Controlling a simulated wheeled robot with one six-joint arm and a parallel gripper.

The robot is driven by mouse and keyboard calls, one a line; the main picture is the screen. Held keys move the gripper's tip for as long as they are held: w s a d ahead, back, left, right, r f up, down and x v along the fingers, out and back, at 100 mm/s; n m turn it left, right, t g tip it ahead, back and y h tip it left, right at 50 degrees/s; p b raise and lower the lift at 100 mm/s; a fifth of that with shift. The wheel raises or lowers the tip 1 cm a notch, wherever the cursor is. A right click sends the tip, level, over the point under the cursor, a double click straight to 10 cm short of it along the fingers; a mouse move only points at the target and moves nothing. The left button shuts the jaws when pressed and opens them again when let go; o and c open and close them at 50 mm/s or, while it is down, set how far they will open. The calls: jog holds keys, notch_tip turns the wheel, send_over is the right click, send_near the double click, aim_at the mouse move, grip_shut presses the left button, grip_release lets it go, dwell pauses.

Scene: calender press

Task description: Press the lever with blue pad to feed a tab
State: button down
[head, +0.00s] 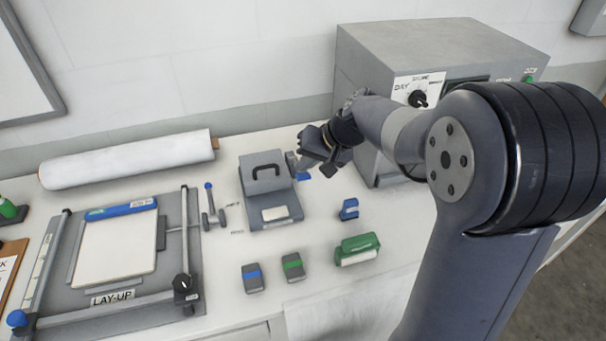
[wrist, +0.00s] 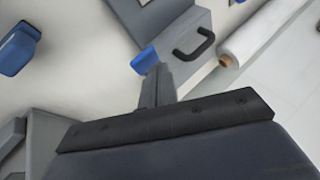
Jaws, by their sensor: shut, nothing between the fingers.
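The grey press (head: 258,180) with a black handle on top stands in the middle of the bench. Its lever shows on its right side, with the blue pad (head: 304,177) at the end. My gripper (head: 322,165) is above and right of the pad, partly hidden by my own arm links. In the wrist view my gripper (wrist: 157,72) is shut and empty, its fingertips next to the blue pad (wrist: 145,60). The fingers partly overlap the pad in that picture, and I cannot tell whether they touch it. The press handle (wrist: 196,48) shows just beyond.
A large grey cabinet (head: 430,45) with a dial stands behind and right. A small blue-topped block (head: 349,209) and a green stamp (head: 358,247) lie in front. The lay-up board (head: 120,290) is left, with a white roll (head: 130,157) behind it.

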jog(key=shift+s+f+b, duration=0.2)
jog(key=shift+f+b, duration=0.45)
jog(key=shift+s+f+b, duration=0.15)
jog(key=shift+f+b, duration=0.45)
jog(key=shift+f, duration=0.05)
dwell(0.9)
jog(key=shift+r, duration=0.1)
dwell(0.4)
jog(key=shift+w+r+p, duration=0.25)
jog(key=shift+r+p, duration=0.4)
jog(key=shift+r, duration=0.2)
jog(key=shift+w+r+p, duration=0.2)
jog(key=shift+r+p, duration=0.4)
jog(key=shift+r, duration=0.2)
jog(key=shift+w+a+r+p, duration=0.1)
jog(key=shift+w+r+p, duration=0.1)
jog(key=shift+r+p, duration=0.55)
jog(key=shift+w+a+r+p, duration=0.1)
jog(key=shift+w+r+p, duration=0.1)
jog(key=shift+r+p, duration=0.5)
jog(key=shift+w+a+r+p, duration=0.15)
jog(key=shift+r+p, duration=0.3)
jog(key=shift+r, duration=0.5)
jog(key=shift+d, duration=0.1)
